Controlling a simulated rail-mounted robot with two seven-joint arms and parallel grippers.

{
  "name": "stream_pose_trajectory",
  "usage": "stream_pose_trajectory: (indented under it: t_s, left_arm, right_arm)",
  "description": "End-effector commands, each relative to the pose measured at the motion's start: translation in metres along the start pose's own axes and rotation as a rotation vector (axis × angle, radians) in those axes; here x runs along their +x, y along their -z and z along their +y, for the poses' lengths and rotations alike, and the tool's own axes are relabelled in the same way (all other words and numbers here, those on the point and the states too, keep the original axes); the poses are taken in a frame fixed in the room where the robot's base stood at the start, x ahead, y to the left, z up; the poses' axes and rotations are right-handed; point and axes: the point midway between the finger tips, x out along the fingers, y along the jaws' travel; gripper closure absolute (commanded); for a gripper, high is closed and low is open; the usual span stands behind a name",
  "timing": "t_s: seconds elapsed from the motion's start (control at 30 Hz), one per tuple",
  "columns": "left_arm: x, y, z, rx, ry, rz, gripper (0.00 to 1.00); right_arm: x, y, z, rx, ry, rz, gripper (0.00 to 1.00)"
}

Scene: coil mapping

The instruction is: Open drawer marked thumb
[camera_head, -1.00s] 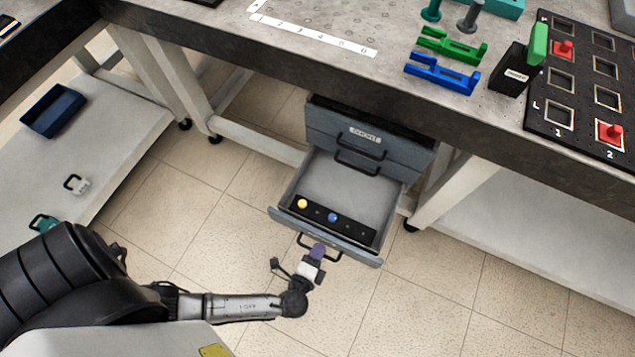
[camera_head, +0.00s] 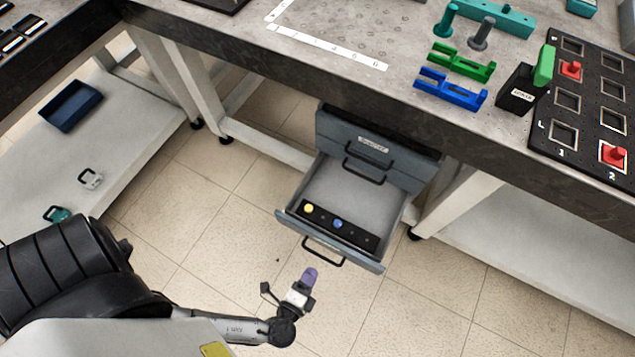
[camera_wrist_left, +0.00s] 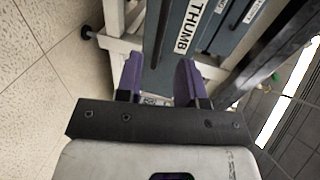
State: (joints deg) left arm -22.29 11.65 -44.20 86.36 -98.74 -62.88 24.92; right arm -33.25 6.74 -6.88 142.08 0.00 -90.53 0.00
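The open drawer (camera_head: 351,198) under the table is pulled far out, with its black bar handle (camera_head: 323,251) on the front. A drawer front marked THUMB (camera_wrist_left: 190,26) shows just beyond my left fingers in the left wrist view. The drawer above is shut; its label (camera_head: 373,145) is too small to read. My left gripper (camera_head: 309,279) is in front of the open drawer, apart from the handle. Its two purple fingers (camera_wrist_left: 160,84) stand apart with nothing between them. My right gripper is out of view.
A black strip (camera_head: 341,228) with a yellow and a blue ball lies in the open drawer. The table (camera_head: 330,92) overhangs the cabinet, with white legs either side. A low white shelf (camera_head: 120,150) holds a blue bin (camera_head: 70,106). Tiled floor in front is clear.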

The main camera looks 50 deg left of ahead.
Motion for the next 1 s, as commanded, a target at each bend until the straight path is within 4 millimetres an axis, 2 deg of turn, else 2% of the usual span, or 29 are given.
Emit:
stream_pose_trajectory:
  t_s: [0.03, 0.2, 0.4, 0.6, 1.0]
  left_arm:
    - [-0.011, 0.0, -0.002, 0.0, -0.002, 0.0, 0.65]
    - [-0.038, 0.0, -0.002, 0.0, -0.002, 0.001, 0.65]
    - [-0.057, 0.0, -0.001, 0.0, -0.001, 0.0, 0.65]
    - [-0.064, 0.0, 0.0, -0.001, 0.001, 0.0, 0.65]
    - [-0.064, 0.0, 0.0, -0.001, 0.001, 0.0, 0.65]
  right_arm:
    - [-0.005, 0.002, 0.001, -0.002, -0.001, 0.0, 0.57]
    - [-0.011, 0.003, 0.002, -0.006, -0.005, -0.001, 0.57]
    - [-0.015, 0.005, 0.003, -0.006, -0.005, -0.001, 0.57]
    - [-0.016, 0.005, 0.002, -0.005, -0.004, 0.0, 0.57]
    - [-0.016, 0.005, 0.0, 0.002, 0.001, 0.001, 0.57]
